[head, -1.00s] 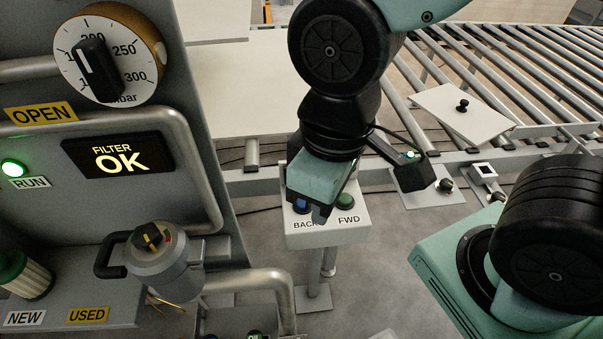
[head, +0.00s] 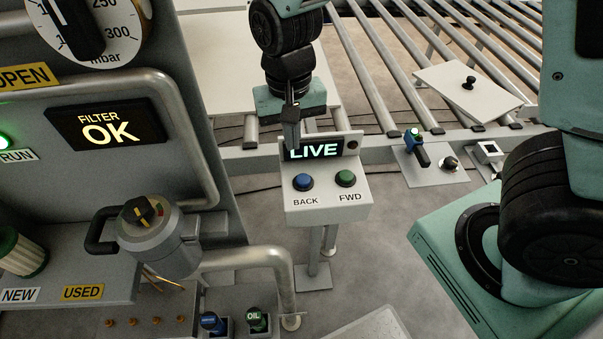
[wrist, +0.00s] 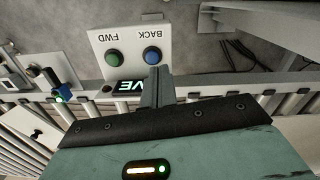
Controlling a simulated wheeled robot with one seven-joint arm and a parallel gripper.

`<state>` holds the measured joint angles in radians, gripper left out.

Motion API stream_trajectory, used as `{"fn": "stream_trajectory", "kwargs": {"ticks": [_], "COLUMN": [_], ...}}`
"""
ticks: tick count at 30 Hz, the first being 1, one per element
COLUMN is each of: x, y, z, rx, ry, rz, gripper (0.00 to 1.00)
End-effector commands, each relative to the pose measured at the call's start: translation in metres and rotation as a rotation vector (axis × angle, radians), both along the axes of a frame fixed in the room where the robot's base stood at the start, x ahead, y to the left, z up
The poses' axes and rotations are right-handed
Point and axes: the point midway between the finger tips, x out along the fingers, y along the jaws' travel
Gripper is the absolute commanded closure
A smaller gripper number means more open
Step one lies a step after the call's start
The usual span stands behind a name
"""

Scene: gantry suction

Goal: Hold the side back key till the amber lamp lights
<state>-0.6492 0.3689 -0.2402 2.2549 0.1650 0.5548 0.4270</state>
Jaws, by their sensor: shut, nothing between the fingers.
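The blue BACK key (head: 303,181) sits on the left of a small white pedestal box (head: 330,209), beside the green FWD key (head: 346,177). The box's raised back carries a lit LIVE display (head: 318,149) and a small dark round spot (head: 352,144), too small to identify; no lit amber lamp shows on the box. My gripper (head: 291,143) is shut and empty, pointing down in front of the display's left end. It is apart from the BACK key. In the wrist view the shut fingers (wrist: 156,76) point toward the BACK key (wrist: 152,54) and partly cover the display.
A grey machine with a FILTER OK display (head: 108,129) and a metal guard rail (head: 185,145) stands on the left. A roller conveyor (head: 400,70) runs behind the box. A blue handle (head: 416,150) and a dark knob (head: 451,163) sit to the right. Floor shows around the pedestal.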

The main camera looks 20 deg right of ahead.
Motion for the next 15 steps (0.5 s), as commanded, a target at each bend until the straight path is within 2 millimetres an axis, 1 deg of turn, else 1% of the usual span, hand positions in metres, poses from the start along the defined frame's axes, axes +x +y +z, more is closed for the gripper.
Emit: {"fn": "stream_trajectory", "kwargs": {"ticks": [1,3,6,15], "x": [0.013,0.026,0.036,0.038], "y": [-0.008,-0.016,-0.024,-0.025], "z": [-0.012,-0.02,-0.024,-0.024], "rx": [-0.029,-0.055,-0.075,-0.078], "ry": [-0.009,-0.024,-0.038,-0.041], "rz": [-0.055,-0.115,-0.159,-0.169], "gripper": [1.0,1.0,1.0,1.0]}}
